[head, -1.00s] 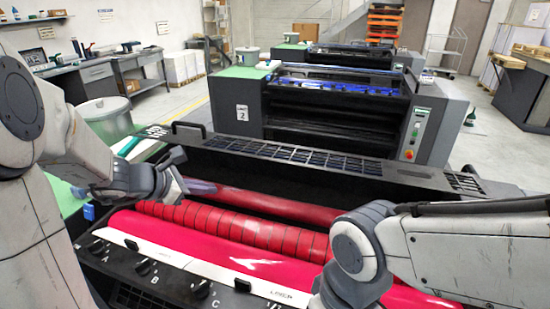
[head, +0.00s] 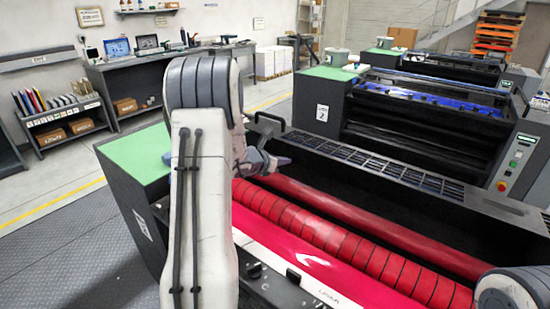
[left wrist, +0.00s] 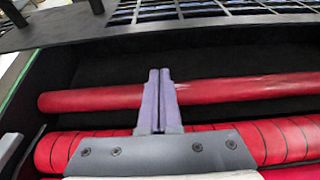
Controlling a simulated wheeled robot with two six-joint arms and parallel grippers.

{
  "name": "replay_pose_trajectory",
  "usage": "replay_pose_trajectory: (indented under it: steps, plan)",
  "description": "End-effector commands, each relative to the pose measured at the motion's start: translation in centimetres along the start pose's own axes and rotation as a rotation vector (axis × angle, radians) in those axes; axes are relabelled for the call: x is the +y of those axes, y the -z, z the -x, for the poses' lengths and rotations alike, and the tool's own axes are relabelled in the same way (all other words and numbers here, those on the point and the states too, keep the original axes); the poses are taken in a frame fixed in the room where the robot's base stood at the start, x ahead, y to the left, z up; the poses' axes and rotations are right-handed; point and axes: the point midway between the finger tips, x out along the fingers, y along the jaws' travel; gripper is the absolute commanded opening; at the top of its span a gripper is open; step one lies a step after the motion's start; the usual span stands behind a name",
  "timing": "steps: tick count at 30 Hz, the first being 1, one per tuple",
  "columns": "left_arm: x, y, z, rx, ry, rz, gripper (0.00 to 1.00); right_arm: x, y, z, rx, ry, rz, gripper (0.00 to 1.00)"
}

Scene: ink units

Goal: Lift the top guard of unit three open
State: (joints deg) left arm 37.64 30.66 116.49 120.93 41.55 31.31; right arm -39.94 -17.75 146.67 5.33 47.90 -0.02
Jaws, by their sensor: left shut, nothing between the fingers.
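The nearest ink unit (head: 155,215) has bare red rollers (head: 320,235); its own label is too oblique to read. Its black slatted top guard (head: 420,183) spans the far side of the rollers, which it does not cover. A dark handle (head: 265,124) stands at the guard's left end. My left gripper (head: 284,161) is over the left part of the rollers, near the handle. In the left wrist view its fingers (left wrist: 160,74) are together and empty, above the back roller (left wrist: 240,90), with the guard (left wrist: 200,12) beyond. My right gripper is out of view.
Unit 2 (head: 400,125) stands behind, its control panel (head: 513,160) at its right. A green-topped cabinet end (head: 135,160) is at the left. A workbench (head: 160,70) and a low shelf (head: 65,125) line the wall. The dark floor mat (head: 75,250) at left is clear.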

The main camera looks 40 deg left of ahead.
Motion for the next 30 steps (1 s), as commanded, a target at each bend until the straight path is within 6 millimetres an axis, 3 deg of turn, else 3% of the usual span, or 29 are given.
replay_pose_trajectory:
  steps: [1, 6, 23, 30]
  plan:
    - [-0.1, -1.4, 0.4, -0.002, 0.0, -0.002, 0.0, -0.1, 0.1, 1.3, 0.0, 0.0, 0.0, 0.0]
    - [-0.1, -3.3, 1.1, -0.002, 0.001, -0.002, 0.0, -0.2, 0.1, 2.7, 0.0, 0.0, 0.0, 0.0]
    - [-0.2, -4.0, 1.3, 0.002, 0.003, -0.003, 0.0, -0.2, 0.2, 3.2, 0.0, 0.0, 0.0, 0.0]
    - [-0.3, -6.5, 1.6, 0.06, 0.008, -0.003, 0.0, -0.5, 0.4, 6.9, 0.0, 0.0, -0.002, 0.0]
